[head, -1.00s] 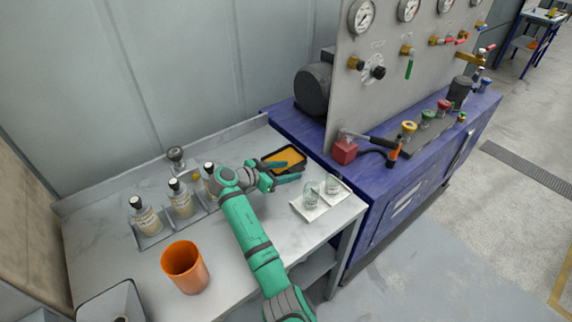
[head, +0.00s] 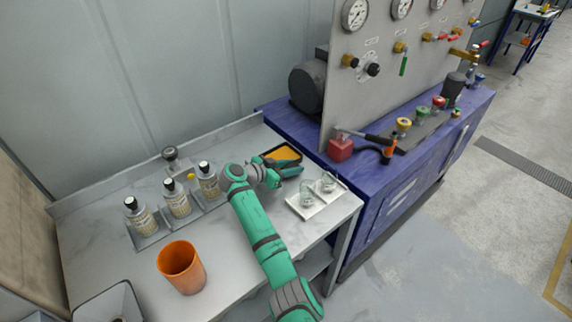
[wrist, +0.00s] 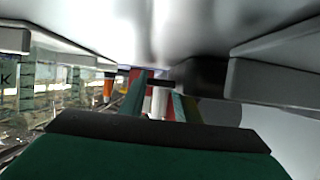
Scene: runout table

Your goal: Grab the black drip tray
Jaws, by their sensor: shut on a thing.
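The black drip tray (head: 301,156) lies near the back right of the grey bench, with an orange-yellow inside. My gripper (head: 291,168) is at the tray's front edge, shut on it. The fingers hide part of that near side. The tray looks level and at bench height; I cannot tell whether it touches the bench. In the wrist view a green part of my gripper fills the bottom, and a dark shape beyond it is too close to make out.
A white tray with two glass beakers (head: 307,200) stands just right of my gripper. Several labelled bottles (head: 177,199) stand in a rack at left. An orange cup (head: 181,267) is at the front.

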